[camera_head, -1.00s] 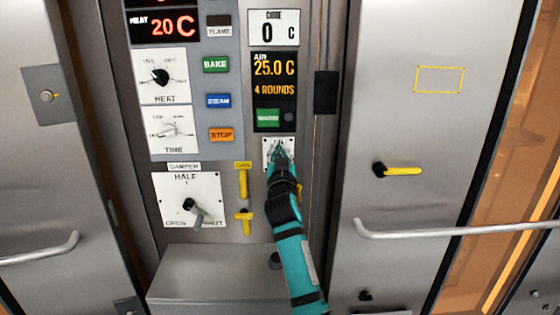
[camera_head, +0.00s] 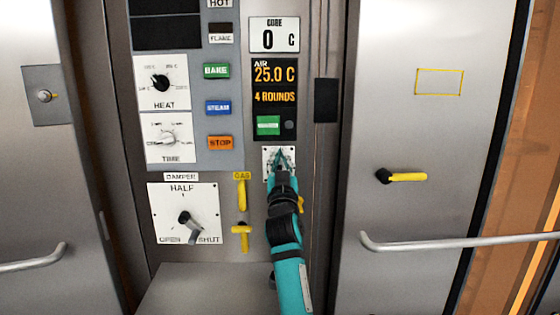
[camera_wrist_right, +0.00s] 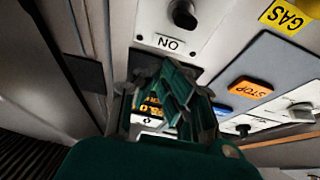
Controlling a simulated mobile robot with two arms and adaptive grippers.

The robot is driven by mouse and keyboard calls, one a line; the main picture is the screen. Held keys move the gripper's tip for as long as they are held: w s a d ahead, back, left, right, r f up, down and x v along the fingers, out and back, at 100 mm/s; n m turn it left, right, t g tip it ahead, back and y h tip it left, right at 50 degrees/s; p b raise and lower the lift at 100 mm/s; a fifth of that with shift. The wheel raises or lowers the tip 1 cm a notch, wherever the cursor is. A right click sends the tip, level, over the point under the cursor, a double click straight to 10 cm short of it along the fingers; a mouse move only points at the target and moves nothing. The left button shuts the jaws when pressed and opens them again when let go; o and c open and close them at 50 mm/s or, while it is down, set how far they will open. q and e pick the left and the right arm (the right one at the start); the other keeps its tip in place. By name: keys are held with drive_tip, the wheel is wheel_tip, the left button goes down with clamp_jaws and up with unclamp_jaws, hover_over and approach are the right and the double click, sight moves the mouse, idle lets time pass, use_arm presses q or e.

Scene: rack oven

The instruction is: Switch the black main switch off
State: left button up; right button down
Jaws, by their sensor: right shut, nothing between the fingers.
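The black main switch (camera_wrist_right: 183,14) is a dark knob on a white plate. In the right wrist view it shows at the top, beside an upside-down ON label (camera_wrist_right: 170,43). In the head view its white plate (camera_head: 267,174) is below the green button, and my right gripper covers the knob. My right gripper (camera_head: 281,156) is shut and empty in front of the plate. In the right wrist view its fingers (camera_wrist_right: 167,78) point up the picture, apart from the knob. I cannot tell the knob's exact angle. My left gripper is out of view.
Yellow gas handles (camera_head: 241,190) and the damper lever (camera_head: 190,223) are left of my arm. The STOP button (camera_head: 220,143) is up left. The heat display (camera_head: 167,31) is dark; the air display (camera_head: 275,85) is lit. A door handle (camera_head: 460,242) juts out at right.

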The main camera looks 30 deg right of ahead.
use_arm(q)
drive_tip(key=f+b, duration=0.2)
drive_tip(key=b, duration=0.1)
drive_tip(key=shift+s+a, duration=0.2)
use_arm(e)
drive_tip(key=v, duration=1)
drive_tip(key=shift+w+f, duration=0.15)
drive_tip(key=shift+f, duration=0.05)
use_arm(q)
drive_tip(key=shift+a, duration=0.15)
use_arm(e)
drive_tip(key=shift+f, duration=0.1)
